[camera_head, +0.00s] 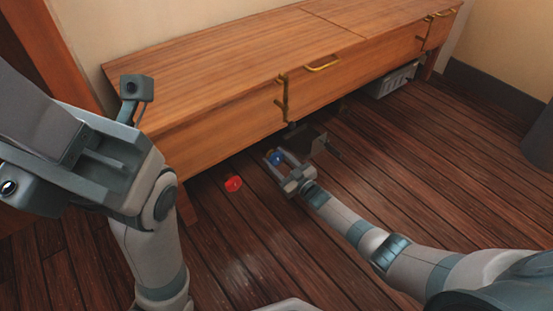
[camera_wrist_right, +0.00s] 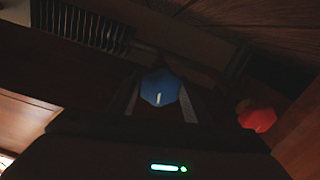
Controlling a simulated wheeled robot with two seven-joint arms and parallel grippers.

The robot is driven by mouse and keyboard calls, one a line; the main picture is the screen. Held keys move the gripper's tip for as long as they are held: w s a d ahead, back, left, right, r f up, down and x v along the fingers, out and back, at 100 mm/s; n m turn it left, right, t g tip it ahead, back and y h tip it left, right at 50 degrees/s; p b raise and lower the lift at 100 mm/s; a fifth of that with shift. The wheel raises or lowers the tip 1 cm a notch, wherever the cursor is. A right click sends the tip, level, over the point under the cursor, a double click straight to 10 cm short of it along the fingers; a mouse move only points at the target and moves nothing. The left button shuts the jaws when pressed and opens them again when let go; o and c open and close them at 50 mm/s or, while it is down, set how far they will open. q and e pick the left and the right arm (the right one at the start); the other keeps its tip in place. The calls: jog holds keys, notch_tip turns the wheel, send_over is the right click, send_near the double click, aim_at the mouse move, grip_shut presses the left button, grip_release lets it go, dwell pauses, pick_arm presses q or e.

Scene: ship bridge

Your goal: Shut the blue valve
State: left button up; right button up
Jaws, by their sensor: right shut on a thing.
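The blue valve (camera_head: 277,157) is a small blue knob under the front edge of the wooden bench. My right gripper (camera_head: 280,163) reaches in low there and is shut on it. In the right wrist view the blue valve (camera_wrist_right: 160,87) sits between the two fingers, with a short pale mark on its face.
A red valve (camera_head: 233,184) is just left of my right gripper, and also shows in the wrist view (camera_wrist_right: 257,116). The wooden bench (camera_head: 230,70) with brass handles overhangs the valves. A grey vented box (camera_head: 393,80) is under its far end. The plank floor (camera_head: 400,170) at right is clear.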

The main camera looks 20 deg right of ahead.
jog(key=shift+m, duration=1.1)
jog(key=o, duration=1)
jog(key=shift+s, duration=0.1)
